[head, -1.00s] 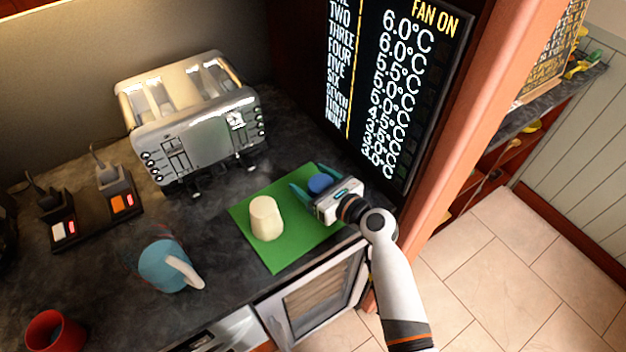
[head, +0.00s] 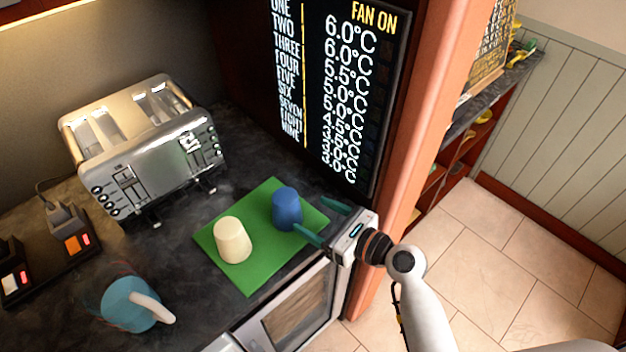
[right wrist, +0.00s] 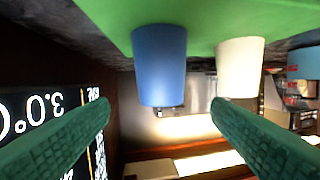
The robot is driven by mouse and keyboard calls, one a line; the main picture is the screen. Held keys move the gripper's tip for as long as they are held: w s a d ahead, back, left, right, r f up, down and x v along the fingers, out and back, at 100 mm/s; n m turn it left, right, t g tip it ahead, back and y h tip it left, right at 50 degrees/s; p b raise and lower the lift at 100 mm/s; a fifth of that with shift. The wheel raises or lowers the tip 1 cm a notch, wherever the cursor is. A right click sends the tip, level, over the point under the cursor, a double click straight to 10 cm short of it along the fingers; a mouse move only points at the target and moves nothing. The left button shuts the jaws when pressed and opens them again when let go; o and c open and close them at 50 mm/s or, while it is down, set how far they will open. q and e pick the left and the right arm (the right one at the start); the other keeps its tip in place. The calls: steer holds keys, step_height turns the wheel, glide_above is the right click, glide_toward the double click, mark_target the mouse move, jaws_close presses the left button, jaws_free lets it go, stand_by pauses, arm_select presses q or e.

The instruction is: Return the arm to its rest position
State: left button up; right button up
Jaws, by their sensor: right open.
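My right gripper (head: 322,222) is open and empty at the right edge of the green mat, its two green fingers apart. In the right wrist view its fingers (right wrist: 160,112) show at both sides with nothing between their tips. A blue cup (head: 286,208) stands on the mat just left of the fingers, apart from them as far as I can tell; it also shows in the right wrist view (right wrist: 160,62). A cream cup (head: 233,240) stands on the mat further left and shows in the right wrist view (right wrist: 239,66). My left gripper is not in view.
The green mat (head: 250,280) lies on the dark counter (head: 185,245). A silver toaster (head: 150,150) stands behind, a blue mug (head: 130,303) to the left. A display board (head: 340,95) and an orange post (head: 420,110) stand close to the right gripper. An appliance door (head: 295,310) is below the counter.

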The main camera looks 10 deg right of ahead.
steer(key=s+d+f+n+g+h, duration=0.35)
steer(key=s+n, duration=0.35)
steer(key=n, duration=0.3)
steer(key=s+d+f+n+g+h, duration=0.2)
steer(key=s+d+n+h, duration=0.3)
steer(key=n, duration=0.5)
steer(key=s+d+f+n+g+h, duration=0.3)
steer(key=s+d+n, duration=0.2)
steer(key=s+n, duration=0.4)
step_height(320, 180, down, 28)
steer(key=n+b, duration=0.1)
steer(key=s+d+f+g+b, duration=0.1)
steer(key=s+d+f+g, duration=0.1)
steer(key=s+f, duration=1.3)
steer(key=shift+s+d+f, duration=0.3)
steer(key=shift+s+f, duration=0.1)
steer(key=shift+s, duration=0.4)
